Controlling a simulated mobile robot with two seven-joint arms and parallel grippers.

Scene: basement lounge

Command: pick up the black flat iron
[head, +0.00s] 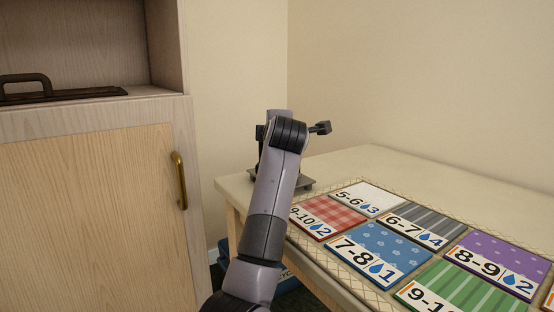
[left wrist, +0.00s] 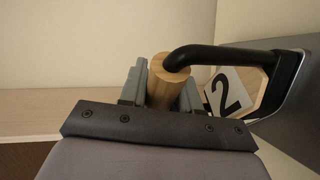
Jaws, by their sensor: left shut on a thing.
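My left gripper (left wrist: 160,88) is shut around the pale wooden grip (left wrist: 164,82) of what looks like the black flat iron. A black curved handle arm (left wrist: 225,54) runs from the grip to a dark grey plate (left wrist: 292,92) at the right of the left wrist view. In the head view my left arm reaches over the table's far left corner and hides the fingers. Part of a dark flat plate (head: 308,184) shows there beside the arm, low at the tabletop. I cannot tell whether it touches the table. My right gripper is not in view.
Several patterned number cards (head: 379,247) lie on a mat on the cream table (head: 400,165). A wooden cabinet (head: 95,210) with a brass handle (head: 179,180) stands left. A dark flat thing with an arched handle (head: 28,79) is on its shelf. Walls close off the back.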

